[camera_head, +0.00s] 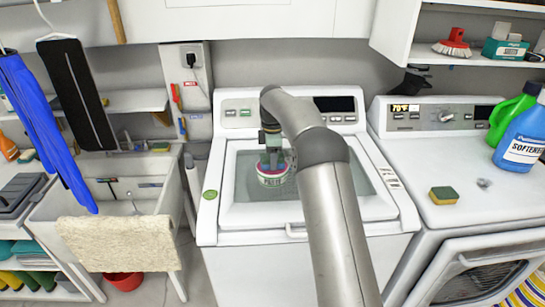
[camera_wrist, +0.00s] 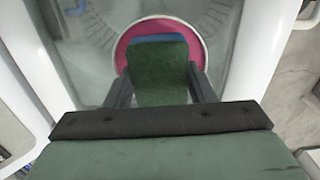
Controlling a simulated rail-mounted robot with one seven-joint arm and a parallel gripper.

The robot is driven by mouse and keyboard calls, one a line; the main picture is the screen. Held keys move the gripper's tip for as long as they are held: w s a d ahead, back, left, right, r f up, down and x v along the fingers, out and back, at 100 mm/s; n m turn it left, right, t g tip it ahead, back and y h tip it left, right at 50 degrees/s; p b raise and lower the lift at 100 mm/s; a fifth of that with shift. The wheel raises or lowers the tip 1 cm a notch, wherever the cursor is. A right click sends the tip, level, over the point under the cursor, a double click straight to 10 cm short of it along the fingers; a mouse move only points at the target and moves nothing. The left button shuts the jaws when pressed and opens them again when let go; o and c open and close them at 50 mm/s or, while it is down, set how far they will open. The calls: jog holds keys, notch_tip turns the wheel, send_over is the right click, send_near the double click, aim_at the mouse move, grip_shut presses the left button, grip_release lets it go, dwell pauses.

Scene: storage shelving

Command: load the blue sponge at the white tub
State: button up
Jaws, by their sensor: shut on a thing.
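The blue sponge (camera_wrist: 157,39) has a dark green scouring face toward me in the wrist view. My gripper (camera_wrist: 160,92) is shut on it, one finger at each side. I cannot tell whether the sponge touches the tub's inside, and the sponge is mostly hidden in the head view.
The white washer (camera_head: 240,232) carries the tub. A second sponge, yellow and green (camera_head: 444,195), lies on the dryer (camera_head: 480,225) to the right, near green and blue bottles (camera_head: 523,140). A sink with a beige towel (camera_head: 120,243) is left. A shelf overhangs at the upper right.

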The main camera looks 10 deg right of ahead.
jog(key=shift+f, duration=0.4)
dwell(0.7)
notch_tip(320, 180, up, 7)
jog(key=p, duration=0.6)
jog(key=shift+r, duration=0.1)
dwell(0.5)
